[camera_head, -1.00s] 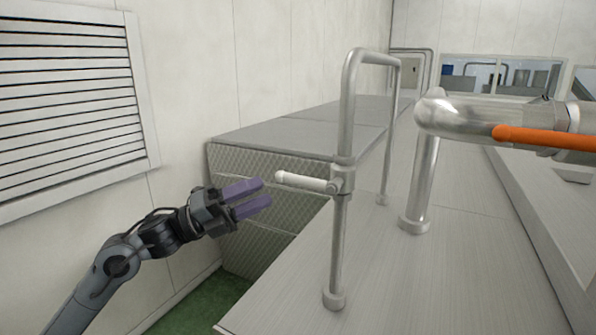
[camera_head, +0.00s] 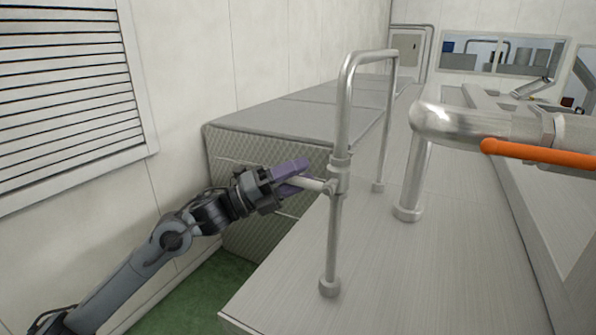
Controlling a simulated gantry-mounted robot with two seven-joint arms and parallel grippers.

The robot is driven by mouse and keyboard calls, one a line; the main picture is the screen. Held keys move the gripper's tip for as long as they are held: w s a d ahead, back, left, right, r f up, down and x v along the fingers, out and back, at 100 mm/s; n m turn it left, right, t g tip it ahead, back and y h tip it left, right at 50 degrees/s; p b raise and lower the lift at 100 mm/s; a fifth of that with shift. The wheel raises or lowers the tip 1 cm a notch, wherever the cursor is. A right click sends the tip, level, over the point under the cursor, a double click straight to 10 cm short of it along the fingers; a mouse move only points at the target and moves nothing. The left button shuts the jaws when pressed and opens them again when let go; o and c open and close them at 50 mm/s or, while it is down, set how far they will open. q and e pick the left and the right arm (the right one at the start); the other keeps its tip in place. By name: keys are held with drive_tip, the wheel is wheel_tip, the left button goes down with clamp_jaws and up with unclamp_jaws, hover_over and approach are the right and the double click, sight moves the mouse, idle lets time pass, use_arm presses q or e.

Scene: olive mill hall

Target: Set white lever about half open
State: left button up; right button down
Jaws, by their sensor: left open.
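The white lever (camera_head: 311,184) juts left from a valve on a thin upright steel pipe (camera_head: 336,230), roughly across the pipe. My left gripper (camera_head: 297,178) is at the lever, its purple fingers open. One finger lies above the lever and the fingers overlap its outer end in the picture. The lever's tip is hidden by the gripper. I cannot tell whether the fingers touch it. My right gripper is not in view.
An orange lever (camera_head: 540,153) sits on a thicker steel pipe (camera_head: 415,175) at the right. A metal bench top (camera_head: 440,270) lies below the pipes. A louvred vent (camera_head: 70,100) is on the left wall, and green floor (camera_head: 190,300) shows below.

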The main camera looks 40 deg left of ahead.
use_arm(q)
clamp_jaws()
idle(0.3)
drive_tip(key=shift+d, duration=0.1)
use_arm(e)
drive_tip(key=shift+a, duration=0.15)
